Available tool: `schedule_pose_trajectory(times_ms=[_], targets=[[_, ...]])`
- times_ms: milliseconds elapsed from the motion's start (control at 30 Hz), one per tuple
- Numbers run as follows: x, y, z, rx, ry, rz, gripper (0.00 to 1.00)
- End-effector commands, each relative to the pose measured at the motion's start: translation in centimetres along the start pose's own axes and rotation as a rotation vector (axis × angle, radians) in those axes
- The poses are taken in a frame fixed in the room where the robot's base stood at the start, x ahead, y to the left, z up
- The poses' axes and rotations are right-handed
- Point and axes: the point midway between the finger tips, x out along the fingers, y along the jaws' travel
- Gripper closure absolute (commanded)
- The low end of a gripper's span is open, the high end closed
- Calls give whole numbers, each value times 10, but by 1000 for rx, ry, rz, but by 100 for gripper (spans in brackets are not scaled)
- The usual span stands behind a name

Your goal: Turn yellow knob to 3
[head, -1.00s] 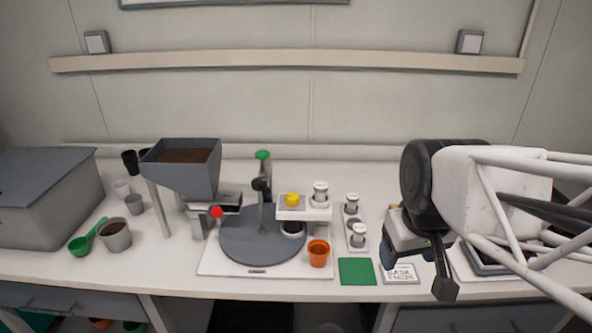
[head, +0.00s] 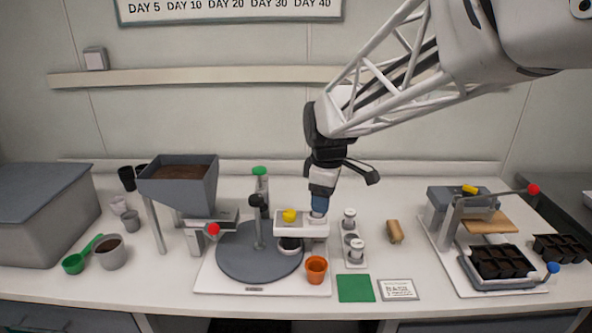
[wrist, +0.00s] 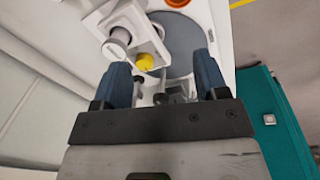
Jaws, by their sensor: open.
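The yellow knob (head: 289,216) sits on top of a white bracket (head: 292,230) above the dark grey turntable (head: 236,262). In the wrist view the knob (wrist: 145,61) shows just beyond the left blue finger, beside a silver-capped white cylinder (wrist: 117,42). No number marks around the knob are readable. My gripper (head: 319,206) points down close to the right end of the bracket, to the right of the knob in the head view. In the wrist view my gripper (wrist: 162,72) is open, its blue fingers apart with nothing between them. It partly hides the bracket's right end.
An orange pot (head: 316,268) stands in front of the bracket. A small rack (head: 354,253) with silver-capped vials is to the right. A soil hopper (head: 178,185) with a red-ended lever (head: 213,229) is to the left. A green-topped post (head: 260,173) rises behind.

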Motion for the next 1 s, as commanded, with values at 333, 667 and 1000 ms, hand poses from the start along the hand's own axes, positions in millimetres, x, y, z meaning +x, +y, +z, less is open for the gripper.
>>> schedule_pose_trajectory(times_ms=[333, 667, 1000], targets=[[39, 45, -76, -358, -7, -35, 33], [56, 58, -103, -494, -7, -48, 33], [56, 58, -104, -495, -7, -48, 33]])
